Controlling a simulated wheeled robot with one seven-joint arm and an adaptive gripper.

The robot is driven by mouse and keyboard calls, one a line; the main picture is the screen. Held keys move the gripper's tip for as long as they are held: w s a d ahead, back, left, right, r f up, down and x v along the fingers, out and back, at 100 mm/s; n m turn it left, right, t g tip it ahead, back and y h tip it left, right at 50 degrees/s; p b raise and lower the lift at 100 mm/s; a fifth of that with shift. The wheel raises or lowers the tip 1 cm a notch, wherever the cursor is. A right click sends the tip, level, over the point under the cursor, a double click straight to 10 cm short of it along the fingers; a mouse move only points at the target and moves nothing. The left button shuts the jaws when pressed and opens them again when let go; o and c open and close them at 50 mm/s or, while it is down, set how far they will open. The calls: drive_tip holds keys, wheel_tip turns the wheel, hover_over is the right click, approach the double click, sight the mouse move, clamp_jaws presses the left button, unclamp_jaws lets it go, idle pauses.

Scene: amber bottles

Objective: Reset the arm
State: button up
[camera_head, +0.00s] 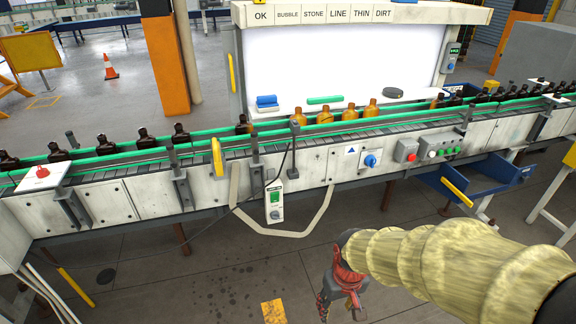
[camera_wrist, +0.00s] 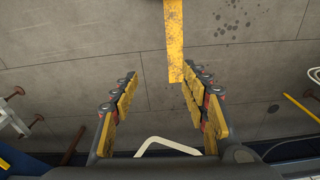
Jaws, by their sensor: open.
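My arm reaches in from the lower right of the head view in a pale yellow sleeve. My gripper (camera_head: 338,298) hangs in front of the conveyor, over the floor, pointing down. In the wrist view my gripper (camera_wrist: 160,95) has its yellow-padded fingers spread apart with nothing between them but floor and part of a yellow floor marking (camera_wrist: 174,40). Amber bottles (camera_head: 350,112) stand on the conveyor (camera_head: 110,195) before a white lit panel (camera_head: 340,60), well away from my gripper. Darker bottles (camera_head: 102,144) stand further left, and several more stand at the right.
A control box (camera_head: 275,206) on a cable hangs at the conveyor's front, with a pale looped strip beside it. A blue bin (camera_head: 480,178) sits under the belt at the right. Buttons (camera_head: 371,160) line the front panel. The floor below is mostly clear.

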drive_tip(key=s+d+r+m+t, duration=0.1)
drive_tip(key=s+d+r, duration=0.1)
drive_tip(key=r, duration=0.5)
drive_tip(key=s+d+r+t+p, duration=0.1)
drive_tip(key=s+r, duration=0.3)
drive_tip(key=r, duration=0.4)
drive_tip(key=s+d+r+m+t+p, duration=0.1)
drive_tip(key=s+d+r+t, duration=0.1)
drive_tip(key=r, duration=0.6)
drive_tip(key=shift+s+d+m+t, duration=0.3)
drive_tip(key=shift+s+d+t, duration=0.1)
drive_tip(key=shift+s+d, duration=0.35)
drive_tip(key=shift+r, duration=0.15)
